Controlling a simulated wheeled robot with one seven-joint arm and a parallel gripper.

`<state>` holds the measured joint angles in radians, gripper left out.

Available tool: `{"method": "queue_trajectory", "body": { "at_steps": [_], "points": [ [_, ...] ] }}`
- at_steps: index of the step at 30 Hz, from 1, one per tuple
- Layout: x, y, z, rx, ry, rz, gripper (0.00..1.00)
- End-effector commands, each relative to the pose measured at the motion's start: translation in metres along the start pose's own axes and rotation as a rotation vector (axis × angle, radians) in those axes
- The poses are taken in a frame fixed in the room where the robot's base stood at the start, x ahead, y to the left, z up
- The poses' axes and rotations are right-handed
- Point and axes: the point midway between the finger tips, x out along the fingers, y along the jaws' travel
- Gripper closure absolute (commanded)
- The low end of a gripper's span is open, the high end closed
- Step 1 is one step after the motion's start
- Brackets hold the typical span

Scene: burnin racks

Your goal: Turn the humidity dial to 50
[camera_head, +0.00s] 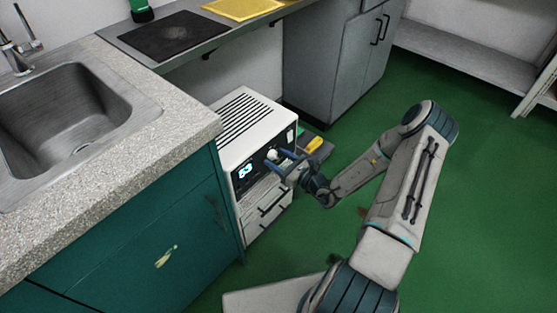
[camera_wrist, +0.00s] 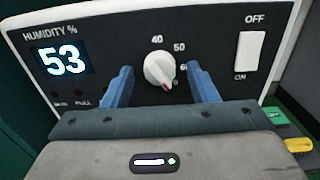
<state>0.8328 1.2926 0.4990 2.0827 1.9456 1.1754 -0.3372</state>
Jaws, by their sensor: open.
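The humidity dial (camera_wrist: 159,69) is a round white knob on the black front panel of a white cabinet (camera_head: 255,117). Scale marks 40, 50 and 60 show around it. A red mark on the knob points down and to the right, past the 60. The display (camera_wrist: 62,58) reads 53 under the label "HUMIDITY %", and it also glows in the head view (camera_head: 245,171). My gripper (camera_wrist: 162,84) is open, its two blue fingers on either side of the dial in the wrist view; whether they touch it I cannot tell. It also shows at the panel in the head view (camera_head: 281,162).
A white OFF/ON rocker switch (camera_wrist: 249,50) sits right of the dial. A green cabinet with a stone counter and sink (camera_head: 70,110) stands close on the left. Green and yellow items (camera_head: 313,144) lie beyond the white cabinet. The green floor at right is open.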

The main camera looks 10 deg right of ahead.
Motion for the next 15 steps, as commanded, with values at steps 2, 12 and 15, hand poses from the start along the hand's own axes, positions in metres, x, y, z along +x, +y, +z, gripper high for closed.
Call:
{"method": "queue_trajectory", "body": {
  "at_steps": [2,12,15],
  "points": [
    [0.0014,-0.0001,-0.0001,0.000,0.000,0.000,0.47],
    [0.0011,0.0000,-0.0001,0.000,0.001,0.000,0.86],
    [0.0010,0.0000,-0.0001,0.000,0.001,0.000,0.91]
  ]
}}
